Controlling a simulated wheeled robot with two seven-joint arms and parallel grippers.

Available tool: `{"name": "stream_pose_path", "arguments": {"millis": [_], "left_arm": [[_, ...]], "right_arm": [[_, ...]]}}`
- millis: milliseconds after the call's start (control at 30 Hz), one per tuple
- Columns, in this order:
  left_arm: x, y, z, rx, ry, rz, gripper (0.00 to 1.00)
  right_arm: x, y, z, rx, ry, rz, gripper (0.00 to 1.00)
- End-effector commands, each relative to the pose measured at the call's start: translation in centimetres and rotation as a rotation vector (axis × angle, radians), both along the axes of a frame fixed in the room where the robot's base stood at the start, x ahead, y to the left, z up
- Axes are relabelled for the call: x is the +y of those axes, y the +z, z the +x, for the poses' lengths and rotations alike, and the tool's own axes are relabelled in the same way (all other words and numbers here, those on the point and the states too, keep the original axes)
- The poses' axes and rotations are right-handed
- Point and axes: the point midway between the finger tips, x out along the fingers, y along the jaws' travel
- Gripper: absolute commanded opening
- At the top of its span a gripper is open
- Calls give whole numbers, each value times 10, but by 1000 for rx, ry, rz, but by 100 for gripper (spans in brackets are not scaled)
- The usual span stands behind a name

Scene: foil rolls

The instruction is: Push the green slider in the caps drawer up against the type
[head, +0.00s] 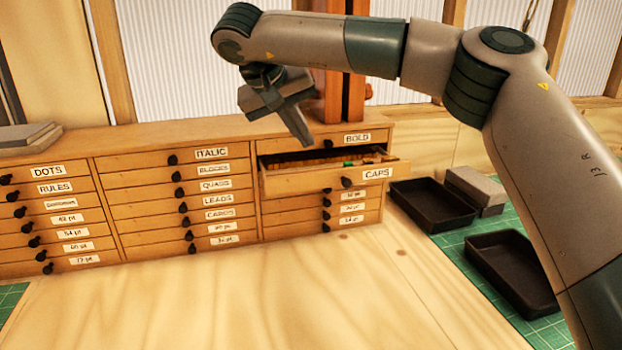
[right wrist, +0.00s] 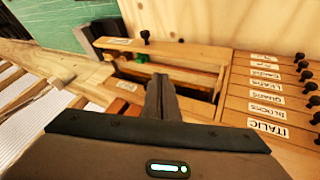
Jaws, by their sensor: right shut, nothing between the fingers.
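The caps drawer (head: 325,182) is pulled open at the top of the right-hand cabinet column. A row of tan-brown type (head: 300,162) lies in it. The small green slider (head: 349,163) sits toward the drawer's right side, and I cannot tell if it touches the type. It also shows as a green spot in the right wrist view (right wrist: 141,57). My right gripper (head: 304,138) is shut and empty, pointing down above the left part of the open drawer; its shut fingers (right wrist: 161,92) cover part of the drawer in the right wrist view. My left gripper is out of view.
The bold drawer (head: 330,141) is above the caps drawer, with the cabinet top over it. Closed labelled drawers fill the columns to the left. Two black trays (head: 432,203) and a grey block (head: 475,188) lie to the right. The bench front (head: 250,300) is clear.

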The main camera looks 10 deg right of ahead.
Motion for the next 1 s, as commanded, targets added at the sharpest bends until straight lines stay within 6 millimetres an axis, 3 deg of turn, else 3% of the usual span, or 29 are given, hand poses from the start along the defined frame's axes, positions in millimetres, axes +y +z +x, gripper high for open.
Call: {"name": "stream_pose_path", "arguments": {"millis": [167,567,767,1000], "left_arm": [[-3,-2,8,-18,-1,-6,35],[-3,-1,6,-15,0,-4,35],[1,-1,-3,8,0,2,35],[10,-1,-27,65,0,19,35]], "right_arm": [[-3,-2,1,20,77,-39,0],[-3,-3,1,22,80,-41,0],[-9,-11,6,23,79,-42,0],[-23,-35,18,23,80,-40,0]]}}
